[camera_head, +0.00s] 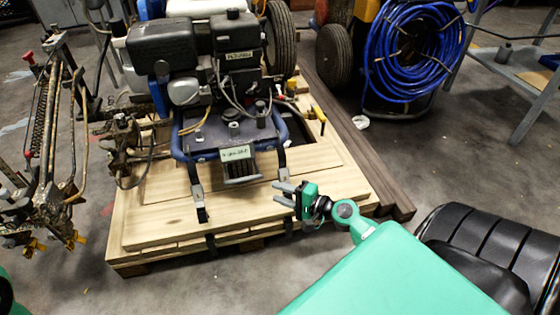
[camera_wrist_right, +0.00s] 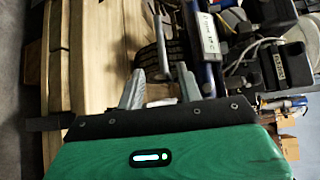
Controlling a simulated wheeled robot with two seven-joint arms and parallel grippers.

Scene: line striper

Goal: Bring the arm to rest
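My right arm comes in from the lower right of the head view. Its right gripper (camera_head: 278,193) points left over the front right part of the wooden platform, near the line striper (camera_head: 232,130). The two grey fingers are apart with nothing between them. In the right wrist view the right gripper (camera_wrist_right: 160,76) also shows its fingers spread, with boards and machine parts beyond. A small green piece at the lower left edge of the head view may be my left arm; no left gripper shows.
The line striper, with a black engine (camera_head: 235,45), stands on the wooden pallet platform (camera_head: 155,222). A coiled blue hose (camera_head: 415,45) is at the back right. Grey floor (camera_head: 450,150) is clear on the right.

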